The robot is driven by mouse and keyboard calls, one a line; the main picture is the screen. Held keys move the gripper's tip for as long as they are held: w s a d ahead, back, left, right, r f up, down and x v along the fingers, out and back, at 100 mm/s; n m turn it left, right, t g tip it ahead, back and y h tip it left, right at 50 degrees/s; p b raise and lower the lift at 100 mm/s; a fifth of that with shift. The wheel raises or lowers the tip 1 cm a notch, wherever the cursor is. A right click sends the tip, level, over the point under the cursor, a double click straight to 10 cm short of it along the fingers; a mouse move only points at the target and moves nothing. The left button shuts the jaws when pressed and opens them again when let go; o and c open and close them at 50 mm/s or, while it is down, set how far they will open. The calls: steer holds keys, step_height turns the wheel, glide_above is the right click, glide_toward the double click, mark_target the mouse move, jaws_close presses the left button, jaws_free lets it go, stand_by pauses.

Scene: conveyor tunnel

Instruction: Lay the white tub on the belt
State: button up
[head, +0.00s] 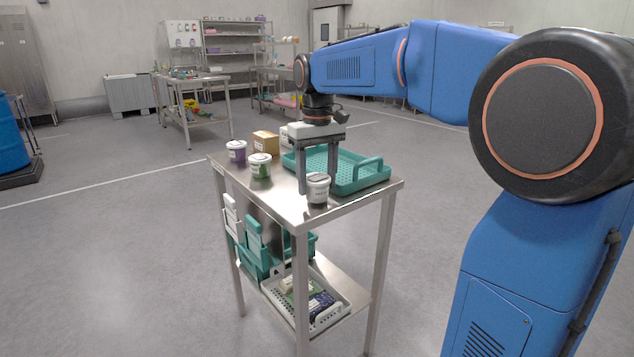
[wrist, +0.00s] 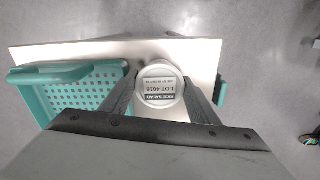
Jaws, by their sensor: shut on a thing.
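In the wrist view the gripper's fingers (wrist: 161,92) lie to the left and right of the tub. The tub is upright, at or just above the table top; I cannot tell whether it touches. No belt shows in either view.
A teal perforated tray (head: 371,168) lies right behind the tub on the steel table (head: 222,161). A purple-labelled tub (head: 236,151), a green-labelled tub (head: 260,165) and a cardboard box (head: 265,143) stand to the left. Open floor surrounds the table.

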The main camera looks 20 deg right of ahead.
mark_target(317, 177)
steer(key=shift+f, duration=0.3)
steer(key=shift+f, duration=0.1)
steer(key=o, duration=1.2)
steer(key=shift+o, duration=0.2)
step_height(317, 177, up, 12)
